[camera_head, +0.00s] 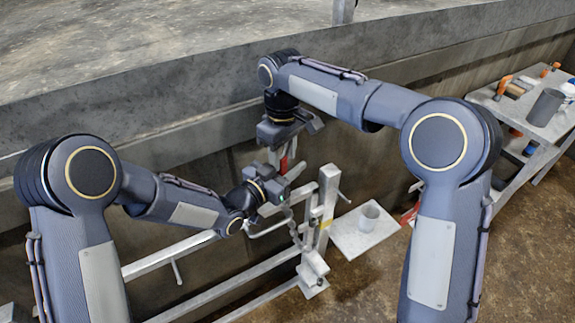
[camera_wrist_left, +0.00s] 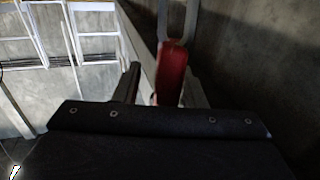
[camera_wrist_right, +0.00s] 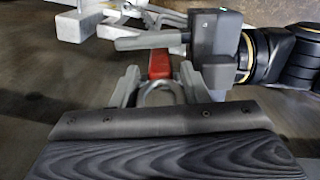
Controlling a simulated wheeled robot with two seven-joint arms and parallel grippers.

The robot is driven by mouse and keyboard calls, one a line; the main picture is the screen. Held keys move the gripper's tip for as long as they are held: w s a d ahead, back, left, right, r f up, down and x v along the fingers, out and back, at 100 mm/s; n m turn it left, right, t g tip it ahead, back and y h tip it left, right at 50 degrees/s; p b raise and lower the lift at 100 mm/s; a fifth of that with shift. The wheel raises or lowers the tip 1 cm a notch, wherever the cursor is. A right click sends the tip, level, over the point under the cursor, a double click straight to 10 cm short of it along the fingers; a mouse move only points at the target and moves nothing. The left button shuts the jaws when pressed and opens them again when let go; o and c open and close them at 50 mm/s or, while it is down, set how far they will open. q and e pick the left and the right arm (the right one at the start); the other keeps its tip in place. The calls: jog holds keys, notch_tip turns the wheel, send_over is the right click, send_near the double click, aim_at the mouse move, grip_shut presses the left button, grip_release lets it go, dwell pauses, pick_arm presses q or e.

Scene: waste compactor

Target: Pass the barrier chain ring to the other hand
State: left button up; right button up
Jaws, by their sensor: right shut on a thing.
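The barrier chain ring is a grey metal ring (camera_wrist_right: 160,93) with a red tab (camera_wrist_right: 159,65). My right gripper (camera_wrist_right: 157,90) is shut on the ring and points down in the head view (camera_head: 284,143); the red tab (camera_head: 284,162) hangs just below it. My left gripper (camera_head: 277,182) is close beside the tab, below the right gripper. In the left wrist view, the red tab (camera_wrist_left: 172,70) stands between the fingers of my left gripper (camera_wrist_left: 162,88), with a gap on its left side, so the fingers look open. The ring's held part is mostly hidden there.
A grey metal post (camera_head: 327,210) with clamps and a hanging chain stands right of the grippers, joined to railings (camera_head: 240,280). A small shelf with a grey cup (camera_head: 369,216) is beside it. A cluttered table (camera_head: 525,115) stands far right. A concrete wall is behind.

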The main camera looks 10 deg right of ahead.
pick_arm(q)
grip_shut()
pick_arm(e)
jog(key=o, duration=1.1)
jog(key=shift+o, duration=0.6)
jog(key=shift+a, duration=0.15)
